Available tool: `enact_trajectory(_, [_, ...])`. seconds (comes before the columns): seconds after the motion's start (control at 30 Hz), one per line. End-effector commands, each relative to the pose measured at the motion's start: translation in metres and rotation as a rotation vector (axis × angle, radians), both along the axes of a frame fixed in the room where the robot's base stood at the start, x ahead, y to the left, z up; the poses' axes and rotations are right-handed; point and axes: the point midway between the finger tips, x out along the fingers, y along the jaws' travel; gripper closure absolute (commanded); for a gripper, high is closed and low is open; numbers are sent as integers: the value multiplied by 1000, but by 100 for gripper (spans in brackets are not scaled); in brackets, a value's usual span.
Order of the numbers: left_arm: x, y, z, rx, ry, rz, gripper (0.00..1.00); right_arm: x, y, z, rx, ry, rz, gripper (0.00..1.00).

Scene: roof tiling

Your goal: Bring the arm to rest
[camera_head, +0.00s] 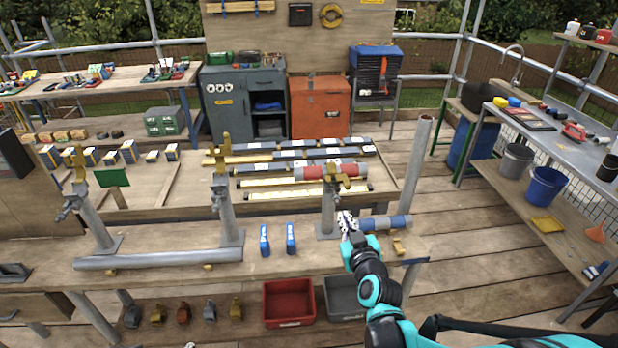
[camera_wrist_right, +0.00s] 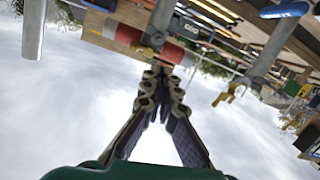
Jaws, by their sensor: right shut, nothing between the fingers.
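My right gripper (camera_head: 346,218) is above the front bench (camera_head: 180,252), just right of the rightmost upright post (camera_head: 327,210). Its arm reaches in from the lower right. In the right wrist view the fingers (camera_wrist_right: 160,80) come together at the tips with nothing held between them. A red and grey cylinder (camera_head: 318,172) lies level by the brass clamp at the post's top; it also shows beyond the fingertips in the wrist view (camera_wrist_right: 129,35). A blue and grey cylinder (camera_head: 388,222) lies right of the gripper; whether they touch I cannot tell. My left gripper is out of view.
Two blue-handled tools (camera_head: 264,241) lie on the bench, with a long grey pipe (camera_head: 150,260) to their left. A red bin (camera_head: 289,303) stands underneath. Shelving with a blue bucket (camera_head: 545,186) is at the right. The plank floor between is open.

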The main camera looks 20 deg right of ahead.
Motion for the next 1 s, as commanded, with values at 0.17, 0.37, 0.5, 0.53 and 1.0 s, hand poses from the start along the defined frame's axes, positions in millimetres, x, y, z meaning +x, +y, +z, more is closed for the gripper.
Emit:
enact_trajectory(0.17, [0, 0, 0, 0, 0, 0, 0, -1, 8, 0, 10, 19, 18, 100])
enact_trajectory(0.37, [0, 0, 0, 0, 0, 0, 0, -27, 66, -12, 94, 206, 132, 100])
enact_trajectory(0.5, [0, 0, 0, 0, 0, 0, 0, -74, 104, -30, 160, 421, 172, 100])
enact_trajectory(0.53, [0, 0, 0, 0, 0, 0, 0, -86, 110, -34, 171, 466, 170, 100])
enact_trajectory(1.0, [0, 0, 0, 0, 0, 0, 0, -181, 119, -55, 218, 763, 63, 100])
